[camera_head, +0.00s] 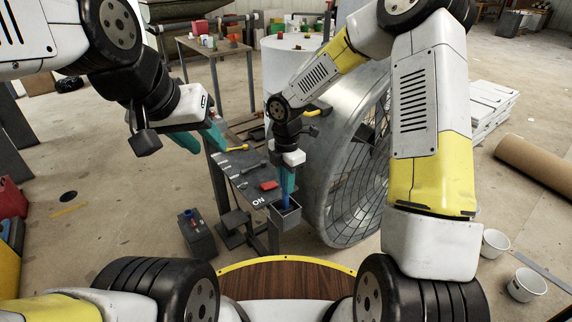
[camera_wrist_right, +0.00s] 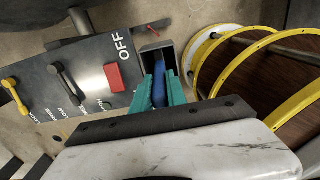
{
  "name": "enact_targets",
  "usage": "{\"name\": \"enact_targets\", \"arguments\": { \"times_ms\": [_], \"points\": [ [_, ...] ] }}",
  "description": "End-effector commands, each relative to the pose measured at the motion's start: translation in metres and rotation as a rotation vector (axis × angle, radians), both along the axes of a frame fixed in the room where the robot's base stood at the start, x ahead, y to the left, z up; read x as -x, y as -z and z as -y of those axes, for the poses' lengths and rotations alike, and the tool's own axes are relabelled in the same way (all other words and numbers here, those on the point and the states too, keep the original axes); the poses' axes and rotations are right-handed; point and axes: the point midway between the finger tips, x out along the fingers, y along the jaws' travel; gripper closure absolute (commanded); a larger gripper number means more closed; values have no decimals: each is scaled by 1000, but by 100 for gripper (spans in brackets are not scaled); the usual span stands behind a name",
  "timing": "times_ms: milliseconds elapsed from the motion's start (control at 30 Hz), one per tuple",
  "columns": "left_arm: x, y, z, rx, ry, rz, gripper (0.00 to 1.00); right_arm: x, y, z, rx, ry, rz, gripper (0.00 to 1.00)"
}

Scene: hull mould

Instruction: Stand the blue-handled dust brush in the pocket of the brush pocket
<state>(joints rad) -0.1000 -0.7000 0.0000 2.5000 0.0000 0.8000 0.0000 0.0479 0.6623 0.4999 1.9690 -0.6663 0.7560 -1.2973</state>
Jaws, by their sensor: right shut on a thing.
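My right gripper (camera_head: 288,186) points down and is shut on the blue handle of the dust brush (camera_head: 284,200). In the right wrist view the blue handle (camera_wrist_right: 160,88) shows between the teal fingers (camera_wrist_right: 162,90). The brush pocket (camera_head: 286,217) is a small grey open-topped box at the near right corner of the dark panel. The brush is upright at the pocket's mouth, its lower end hidden; I cannot tell how deep it reaches. The pocket (camera_wrist_right: 156,52) also shows in the wrist view. My left gripper (camera_head: 199,142) is open and empty, up and left of the panel.
The dark panel (camera_head: 244,176) carries a yellow lever (camera_head: 237,148), a dark lever and a red block (camera_head: 269,185). A large grey fan (camera_head: 345,165) stands close to the right of the pocket. A dark box (camera_head: 197,234) stands on the floor to the left.

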Motion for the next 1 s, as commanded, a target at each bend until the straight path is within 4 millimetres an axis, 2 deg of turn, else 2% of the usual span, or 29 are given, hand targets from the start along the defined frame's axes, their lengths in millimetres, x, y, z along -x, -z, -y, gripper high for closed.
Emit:
{"name": "enact_targets", "arguments": {
  "times_ms": [433,467,567,867,1000],
  "points": [
    [0,0,0,0,0,0,64,0,6,0,-1,1,1,100],
    [0,0,0,0,0,0,64,0,6,0,0,1,0,76],
    [0,0,0,0,0,0,64,0,6,0,0,1,0,57],
    [0,0,0,0,0,0,64,0,5,0,-1,1,1,57],
    [0,0,0,0,0,0,64,-1,-6,0,0,1,3,57]
  ]
}}
